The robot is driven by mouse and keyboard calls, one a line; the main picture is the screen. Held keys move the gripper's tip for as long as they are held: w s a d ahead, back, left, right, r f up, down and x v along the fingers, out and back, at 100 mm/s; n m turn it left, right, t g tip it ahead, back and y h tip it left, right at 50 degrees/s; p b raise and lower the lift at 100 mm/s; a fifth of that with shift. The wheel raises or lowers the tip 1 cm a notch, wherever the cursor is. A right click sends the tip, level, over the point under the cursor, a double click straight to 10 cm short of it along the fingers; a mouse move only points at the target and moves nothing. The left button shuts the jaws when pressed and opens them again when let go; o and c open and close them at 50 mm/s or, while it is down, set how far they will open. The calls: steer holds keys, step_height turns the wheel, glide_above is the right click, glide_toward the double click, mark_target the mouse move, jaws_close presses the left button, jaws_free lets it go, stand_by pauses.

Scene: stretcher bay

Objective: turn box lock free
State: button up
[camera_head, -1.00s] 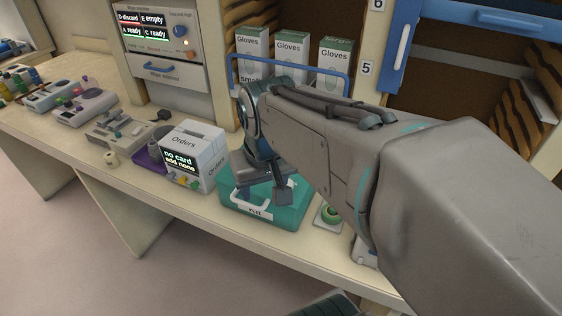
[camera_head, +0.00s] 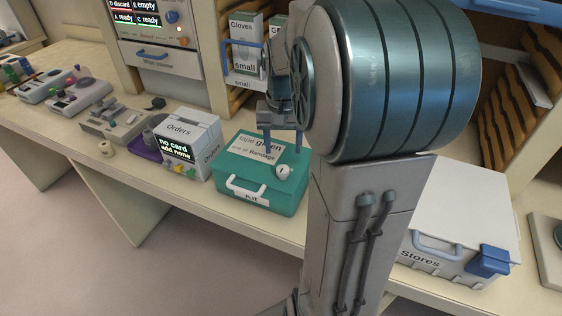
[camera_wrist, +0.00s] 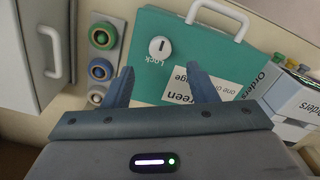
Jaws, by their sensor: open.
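The green box (camera_head: 240,185) stands on the counter with its lid shut and a white handle on its front. Its lock (camera_head: 283,172) is a round white knob with a dark slot, on the lid near the right front corner. In the wrist view the lock (camera_wrist: 160,47) shows with the word "Lock" beside it. A white paper label lies on the lid. My gripper (camera_head: 284,140) is above the back right of the lid. In the wrist view my gripper (camera_wrist: 160,88) is open and empty, and the lock lies beyond the fingertips, apart from them.
A white Orders box (camera_head: 187,140) stands close to the left of the green box. A white Stores case (camera_head: 460,220) is at right. In the wrist view, several round buttons (camera_wrist: 101,69) sit beside the green box. Glove boxes (camera_head: 245,45) stand on a shelf behind.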

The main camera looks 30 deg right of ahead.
mark_target(283, 168)
step_height(283, 168, down, 7)
steer(key=shift+f+p, duration=0.15)
steer(key=shift+p, duration=0.2)
steer(key=c, duration=1)
